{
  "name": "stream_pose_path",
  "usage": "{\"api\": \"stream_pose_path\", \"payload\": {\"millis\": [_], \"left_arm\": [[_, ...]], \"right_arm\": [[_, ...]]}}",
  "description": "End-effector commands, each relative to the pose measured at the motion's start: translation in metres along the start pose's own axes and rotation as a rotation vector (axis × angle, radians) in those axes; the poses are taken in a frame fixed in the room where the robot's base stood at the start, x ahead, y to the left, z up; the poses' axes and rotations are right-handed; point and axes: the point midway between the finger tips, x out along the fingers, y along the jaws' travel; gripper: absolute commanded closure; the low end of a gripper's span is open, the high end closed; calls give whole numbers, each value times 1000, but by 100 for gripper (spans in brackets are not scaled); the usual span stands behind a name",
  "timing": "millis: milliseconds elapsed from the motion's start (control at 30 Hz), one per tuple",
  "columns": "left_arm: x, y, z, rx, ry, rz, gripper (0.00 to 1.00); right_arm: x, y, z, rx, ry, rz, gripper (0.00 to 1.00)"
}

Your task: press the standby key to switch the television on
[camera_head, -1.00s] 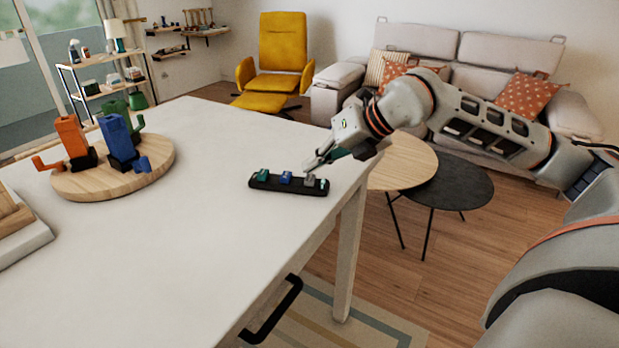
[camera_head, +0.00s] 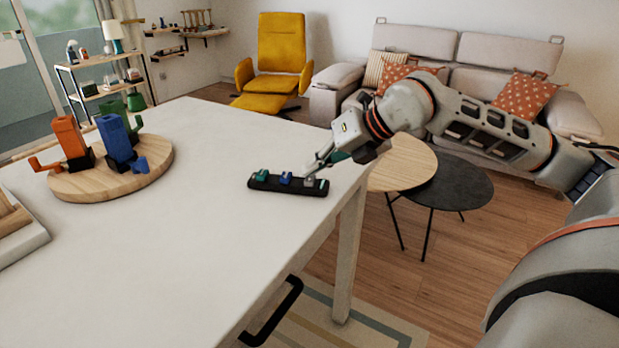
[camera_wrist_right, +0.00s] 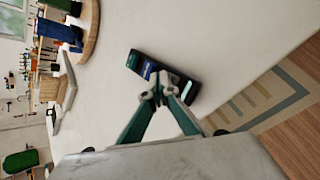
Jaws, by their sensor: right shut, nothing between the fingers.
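A black key strip (camera_head: 262,185) lies on the white table near its right edge. It carries a teal key (camera_head: 262,174), a blue key (camera_head: 286,178), a grey key (camera_head: 309,182) and a small pale key at the right end. I cannot read which one is the standby key. My right gripper (camera_head: 311,171) is shut and empty, fingertips pointing down at the grey key; contact is not clear. In the wrist view the shut fingertips (camera_wrist_right: 160,94) cover part of the strip (camera_wrist_right: 187,90). The television and my left gripper are not in view.
The white table (camera_head: 190,250) is clear around the strip. Two round low tables (camera_head: 450,185), a sofa (camera_head: 430,45) and a yellow armchair (camera_head: 282,45) stand beyond.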

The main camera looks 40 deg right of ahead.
Motion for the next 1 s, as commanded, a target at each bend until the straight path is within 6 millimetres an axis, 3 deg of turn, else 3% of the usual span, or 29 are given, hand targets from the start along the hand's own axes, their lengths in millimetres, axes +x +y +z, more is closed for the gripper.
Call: {"api": "stream_pose_path", "payload": {"millis": [1000], "left_arm": [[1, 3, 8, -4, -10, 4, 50]], "right_arm": [[7, -5, -5, 1, 2, 0, 100]]}}
